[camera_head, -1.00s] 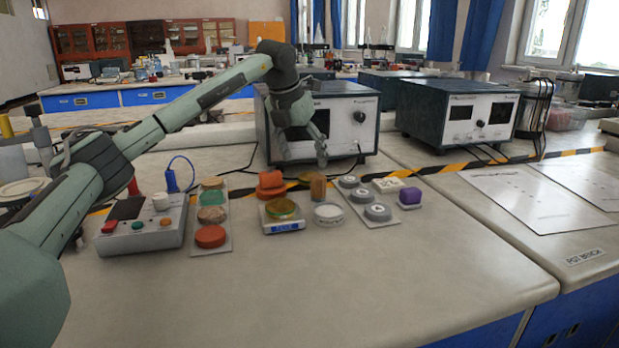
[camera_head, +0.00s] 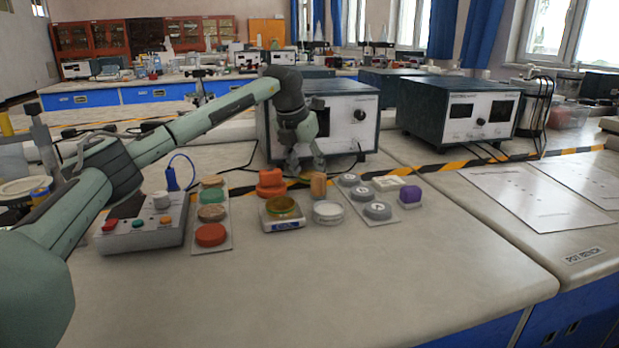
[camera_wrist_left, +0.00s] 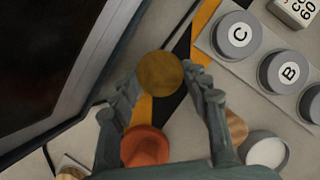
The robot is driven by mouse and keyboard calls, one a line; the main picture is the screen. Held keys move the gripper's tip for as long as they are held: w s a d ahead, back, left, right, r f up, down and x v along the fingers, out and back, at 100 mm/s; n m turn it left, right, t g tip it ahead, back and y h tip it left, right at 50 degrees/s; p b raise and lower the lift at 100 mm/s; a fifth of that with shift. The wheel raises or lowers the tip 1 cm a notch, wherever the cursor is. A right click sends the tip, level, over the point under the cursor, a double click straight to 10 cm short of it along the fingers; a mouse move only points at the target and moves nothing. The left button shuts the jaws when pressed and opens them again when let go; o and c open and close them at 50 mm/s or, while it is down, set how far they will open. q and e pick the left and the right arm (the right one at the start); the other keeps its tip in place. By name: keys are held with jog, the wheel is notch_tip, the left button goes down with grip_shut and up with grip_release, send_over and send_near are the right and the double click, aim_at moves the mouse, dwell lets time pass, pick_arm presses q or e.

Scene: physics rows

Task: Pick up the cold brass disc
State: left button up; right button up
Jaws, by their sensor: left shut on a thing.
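A dull brass disc (camera_wrist_left: 160,73) sits between the fingertips of my left gripper (camera_wrist_left: 161,78) in the left wrist view. The gripper is shut on it and holds it above the bench, over the yellow-black tape. In the head view my left gripper (camera_head: 306,165) hangs in front of the dark instrument box, above the orange-red knob-shaped piece (camera_head: 271,183) and the wooden block (camera_head: 318,186). I cannot make out the held disc clearly in the head view. My right gripper is not in view.
A yellowish round dish (camera_head: 283,206) sits on a small scale (camera_head: 284,224). A white round dish (camera_head: 328,212), grey lettered pucks (camera_head: 377,211), a purple block (camera_head: 410,196) and a control box (camera_head: 145,229) stand nearby. The front of the bench is clear.

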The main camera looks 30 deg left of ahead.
pick_arm(q)
jog(key=c, duration=0.5)
jog(key=shift+r, duration=0.1)
jog(key=shift+c, duration=0.4)
jog(key=shift+r, duration=0.1)
